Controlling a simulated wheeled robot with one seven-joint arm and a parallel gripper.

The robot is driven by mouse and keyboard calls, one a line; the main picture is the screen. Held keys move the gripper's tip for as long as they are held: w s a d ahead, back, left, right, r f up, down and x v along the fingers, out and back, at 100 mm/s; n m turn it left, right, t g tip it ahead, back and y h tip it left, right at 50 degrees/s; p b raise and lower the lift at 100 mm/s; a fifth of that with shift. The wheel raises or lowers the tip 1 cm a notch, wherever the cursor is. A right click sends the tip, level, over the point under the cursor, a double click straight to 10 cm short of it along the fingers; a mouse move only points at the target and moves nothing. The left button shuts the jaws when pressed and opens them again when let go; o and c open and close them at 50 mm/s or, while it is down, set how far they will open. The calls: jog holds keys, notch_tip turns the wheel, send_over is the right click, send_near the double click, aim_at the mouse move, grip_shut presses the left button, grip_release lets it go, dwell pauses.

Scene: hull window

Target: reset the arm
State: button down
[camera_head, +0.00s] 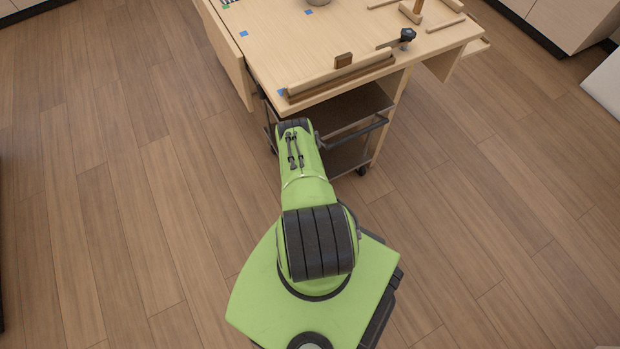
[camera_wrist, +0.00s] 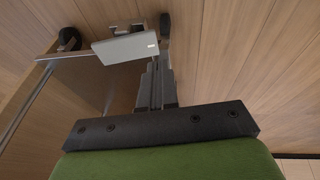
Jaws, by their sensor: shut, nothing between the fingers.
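My green arm (camera_head: 305,190) reaches forward from my base toward the near end of a wooden worktable (camera_head: 270,45). The arm's far end is bent down beside the table's near left corner, and my gripper is hidden in the head view. In the wrist view my gripper (camera_wrist: 157,68) shows as grey fingers beyond a black bolted bar and a green housing. The fingers are shut and empty, with the wooden floor behind them.
A dark lower shelf (camera_head: 345,108) and a handle bar (camera_head: 357,134) sit under the worktable, close to my arm. Wooden strips (camera_head: 340,77) and a dark-knobbed tool (camera_head: 406,36) lie on the top. A pale box-like part (camera_wrist: 125,48) shows near the fingers. Floor is clear left and right.

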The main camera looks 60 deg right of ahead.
jog(key=w+a+p+v, duration=0.1)
jog(key=p+v, duration=0.3)
jog(key=v, duration=0.5)
jog(key=shift+s+a, duration=0.2)
jog(key=shift+a, duration=0.1)
